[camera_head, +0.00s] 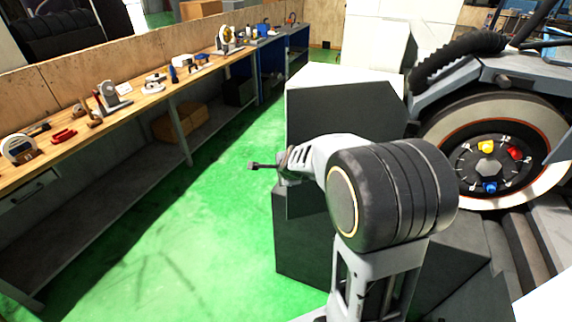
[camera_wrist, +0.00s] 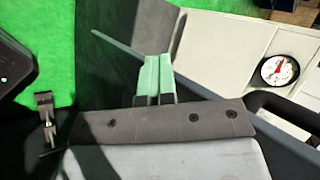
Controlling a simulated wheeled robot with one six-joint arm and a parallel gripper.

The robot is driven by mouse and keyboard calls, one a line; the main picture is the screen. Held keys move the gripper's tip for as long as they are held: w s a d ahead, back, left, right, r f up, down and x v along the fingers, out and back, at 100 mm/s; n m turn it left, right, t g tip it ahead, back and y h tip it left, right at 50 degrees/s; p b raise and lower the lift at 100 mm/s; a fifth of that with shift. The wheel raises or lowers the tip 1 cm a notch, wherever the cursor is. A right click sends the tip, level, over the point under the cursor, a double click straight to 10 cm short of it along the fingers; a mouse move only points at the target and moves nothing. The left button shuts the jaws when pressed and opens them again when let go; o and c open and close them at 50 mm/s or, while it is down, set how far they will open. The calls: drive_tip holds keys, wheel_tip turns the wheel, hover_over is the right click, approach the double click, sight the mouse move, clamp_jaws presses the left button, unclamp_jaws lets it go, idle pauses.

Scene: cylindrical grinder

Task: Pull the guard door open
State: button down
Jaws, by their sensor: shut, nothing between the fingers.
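The grinder (camera_head: 340,112) stands on the right as dark grey panels with a pale top. Its grinding wheel (camera_head: 555,115) is exposed, with a grey curved cover (camera_head: 470,84) above it. I cannot tell for sure which panel is the guard door. In the wrist view a dark grey panel edge (camera_wrist: 125,52) runs behind my gripper (camera_wrist: 153,80). A black curved bar (camera_wrist: 285,106) shows at the right, apart from the fingers; I cannot tell whether it is a handle. The two pale green fingers are together, with nothing between them. In the head view my arm hides part of the grinder.
A long wooden workbench (camera_head: 140,98) with several tools runs along the left. The green floor (camera_head: 200,235) between bench and grinder is clear. A black ribbed hose (camera_head: 450,58) arches above the wheel. A round gauge (camera_wrist: 280,70) sits on a white surface.

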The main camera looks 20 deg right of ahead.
drive_tip(key=s+a+r+n+g+b, duration=0.1)
drive_tip(key=s+a+n+g+b, duration=0.1)
drive_tip(key=s+n, duration=0.7)
drive_tip(key=s+a+r+n+g+b, duration=0.1)
drive_tip(key=s+a+n+g+b, duration=0.1)
drive_tip(key=s+n, duration=0.8)
drive_tip(key=s+a, duration=0.1)
drive_tip(key=s, duration=0.2)
drive_tip(key=shift+a+r, duration=0.3)
drive_tip(key=shift+r, duration=0.05)
